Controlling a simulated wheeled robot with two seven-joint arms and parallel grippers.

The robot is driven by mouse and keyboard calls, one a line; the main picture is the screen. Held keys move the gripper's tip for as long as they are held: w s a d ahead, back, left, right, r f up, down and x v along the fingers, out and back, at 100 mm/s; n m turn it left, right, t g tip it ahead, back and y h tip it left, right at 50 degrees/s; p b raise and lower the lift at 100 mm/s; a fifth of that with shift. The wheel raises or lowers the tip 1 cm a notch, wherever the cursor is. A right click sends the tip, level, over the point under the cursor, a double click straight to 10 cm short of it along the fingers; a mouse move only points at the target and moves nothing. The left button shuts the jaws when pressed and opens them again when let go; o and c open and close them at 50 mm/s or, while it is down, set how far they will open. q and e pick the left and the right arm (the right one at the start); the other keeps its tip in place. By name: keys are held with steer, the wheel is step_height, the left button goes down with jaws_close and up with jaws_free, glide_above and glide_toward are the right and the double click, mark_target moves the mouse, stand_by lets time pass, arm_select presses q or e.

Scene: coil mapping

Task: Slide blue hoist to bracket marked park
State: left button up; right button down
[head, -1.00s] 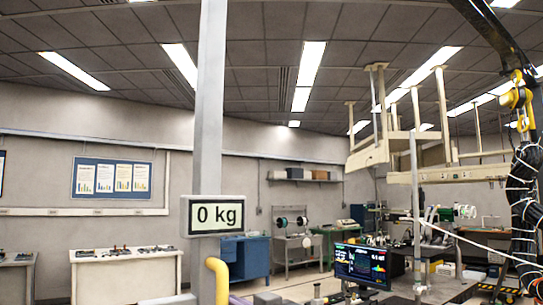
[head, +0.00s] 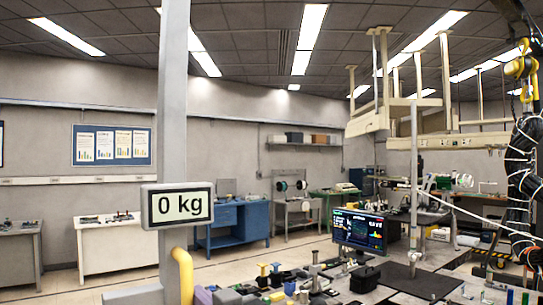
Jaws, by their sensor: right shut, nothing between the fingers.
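I cannot make out a blue hoist or a bracket marked park in the head view. A yellow hook block (head: 520,66) hangs at the upper right. Below it is a dark bundle wrapped in black cable (head: 524,165), cut off by the right edge. My right gripper is shut and empty; its fingers are hard to tell from the dark shapes at the right edge. My left gripper is not in view.
A grey post (head: 174,90) with a "0 kg" display (head: 178,205) stands at left, above a yellow bent pipe (head: 184,270). A monitor (head: 359,230) and a dark mat (head: 425,283) are on the cluttered bench.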

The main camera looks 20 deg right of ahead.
steer(key=a, duration=0.2)
steer(key=s+a, duration=0.1)
steer(key=a, duration=0.1)
steer(key=s+a, duration=0.1)
steer(key=a, duration=0.1)
steer(key=shift+s+a, duration=0.1)
steer(key=shift+a, duration=0.3)
steer(key=shift+f, duration=0.1)
